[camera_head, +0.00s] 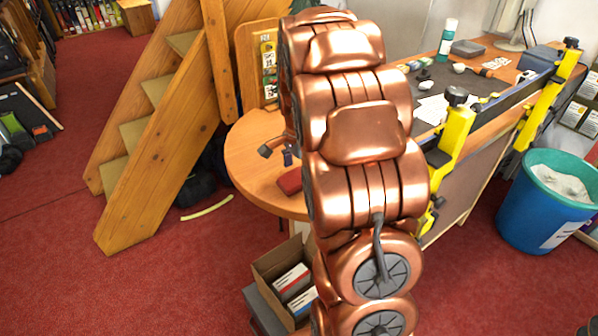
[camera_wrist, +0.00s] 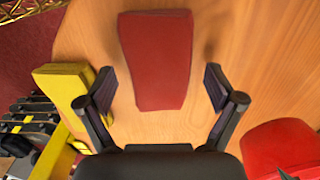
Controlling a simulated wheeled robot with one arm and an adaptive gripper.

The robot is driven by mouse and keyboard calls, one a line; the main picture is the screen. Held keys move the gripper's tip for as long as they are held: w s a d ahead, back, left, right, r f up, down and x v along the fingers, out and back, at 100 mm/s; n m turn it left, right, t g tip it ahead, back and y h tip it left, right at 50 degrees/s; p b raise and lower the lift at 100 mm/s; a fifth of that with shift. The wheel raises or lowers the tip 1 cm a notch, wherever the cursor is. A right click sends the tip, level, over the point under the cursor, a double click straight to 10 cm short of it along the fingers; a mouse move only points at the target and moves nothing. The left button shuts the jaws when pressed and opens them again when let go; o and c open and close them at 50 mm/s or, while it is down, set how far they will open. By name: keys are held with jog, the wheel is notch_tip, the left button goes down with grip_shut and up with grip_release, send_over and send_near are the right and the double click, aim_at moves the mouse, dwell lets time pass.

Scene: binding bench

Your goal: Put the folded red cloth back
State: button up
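The folded red cloth (camera_wrist: 155,58) lies flat on the wooden table top in the wrist view, a dark red, slightly tapering slab. My gripper (camera_wrist: 158,84) is open and empty, its two dark fingers spread on either side of the cloth's near part, with a gap on each side. I cannot tell how far above the table the fingertips are. In the head view the cloth (camera_head: 289,181) shows partly at the round table's edge, beside my copper arm.
The round table (camera_head: 250,165) adjoins a bench with yellow clamps (camera_head: 455,135). A yellow part (camera_wrist: 62,85) is close to the left finger; a bright red object (camera_wrist: 280,148) is at lower right. Wooden stairs (camera_head: 160,130), an open box (camera_head: 268,268) and a blue bin (camera_head: 535,215) stand around.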

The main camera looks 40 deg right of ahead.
aim_at(299, 175)
jog(key=shift+r, duration=0.1)
notch_tip(299, 175, up, 12)
jog(key=b, duration=0.3)
dwell(0.6)
jog(key=s+a+f+n, duration=0.3)
jog(key=s+a+n, duration=0.3)
jog(key=s, duration=0.3)
jog(key=s+a+f+n+g, duration=0.1)
jog(key=s+a+f+n, duration=0.2)
jog(key=s+a+n, duration=0.3)
jog(key=s+a+f+n, duration=0.3)
jog(key=s+a+n, duration=0.3)
jog(key=s+a, duration=0.4)
jog(key=shift+s+f+n+g, duration=0.3)
jog(key=shift+s+f+g, duration=0.1)
jog(key=shift+s, duration=0.55)
jog(key=shift+a+r, duration=0.1)
